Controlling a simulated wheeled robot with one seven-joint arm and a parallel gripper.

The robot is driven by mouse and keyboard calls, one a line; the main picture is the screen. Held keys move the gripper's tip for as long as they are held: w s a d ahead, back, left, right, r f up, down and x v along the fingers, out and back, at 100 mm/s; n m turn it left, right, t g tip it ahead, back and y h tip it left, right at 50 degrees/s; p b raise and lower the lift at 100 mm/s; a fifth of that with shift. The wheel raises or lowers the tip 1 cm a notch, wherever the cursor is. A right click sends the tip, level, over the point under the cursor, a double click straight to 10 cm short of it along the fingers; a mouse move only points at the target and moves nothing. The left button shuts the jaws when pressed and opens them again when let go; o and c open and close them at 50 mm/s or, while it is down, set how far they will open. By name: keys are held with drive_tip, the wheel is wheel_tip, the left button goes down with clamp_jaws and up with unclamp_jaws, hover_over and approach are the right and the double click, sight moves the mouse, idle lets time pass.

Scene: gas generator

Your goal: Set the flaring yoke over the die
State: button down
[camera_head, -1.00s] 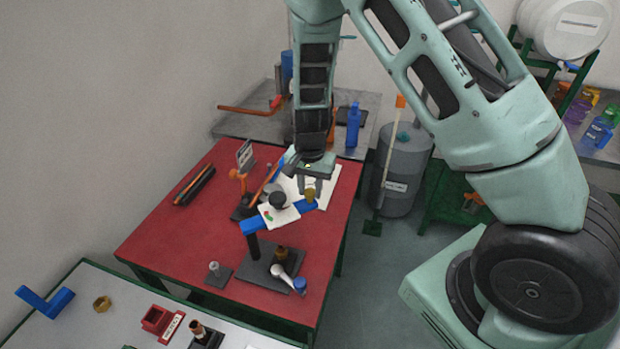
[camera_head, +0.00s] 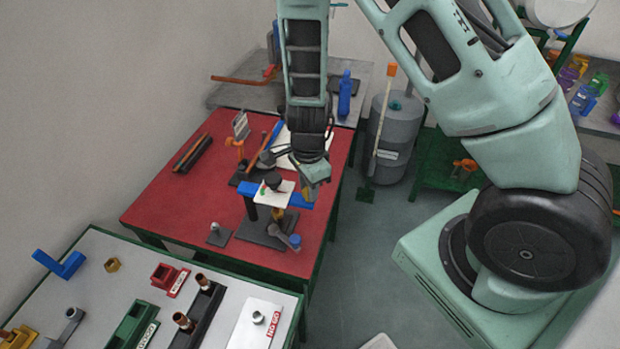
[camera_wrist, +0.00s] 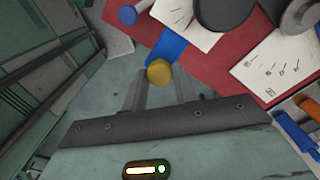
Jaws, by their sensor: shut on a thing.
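The flaring yoke is a blue bar (camera_head: 293,199) on a black post (camera_head: 251,210) at its left end. A white card and a black round part (camera_head: 272,182) sit over its middle. A yellow knob (camera_wrist: 159,71) shows at the bar's free end in the wrist view, between my fingers. My gripper (camera_head: 309,195) is shut on this knob from above. A small brass-coloured part (camera_head: 278,214), likely the die, stands on the dark base plate (camera_head: 258,233) just below the bar in the picture, partly hidden by it.
A grey lever (camera_head: 279,235) with a blue end lies at the base plate's front. A small grey peg (camera_head: 214,228) stands left of it. The red table (camera_head: 175,205) has an orange stand (camera_head: 236,144) behind. A grey barrel (camera_head: 397,130) stands to the right.

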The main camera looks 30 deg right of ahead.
drive_tip(key=shift+s+a, duration=0.25)
idle(0.3)
drive_tip(key=c, duration=1.1)
unclamp_jaws()
drive_tip(key=shift+a, duration=0.1)
drive_tip(key=shift+r, duration=0.1)
drive_tip(key=shift+r, duration=0.2)
wheel_tip(320, 180, up, 17)
drive_tip(key=p, duration=0.2)
drive_tip(key=shift+p, duration=0.4)
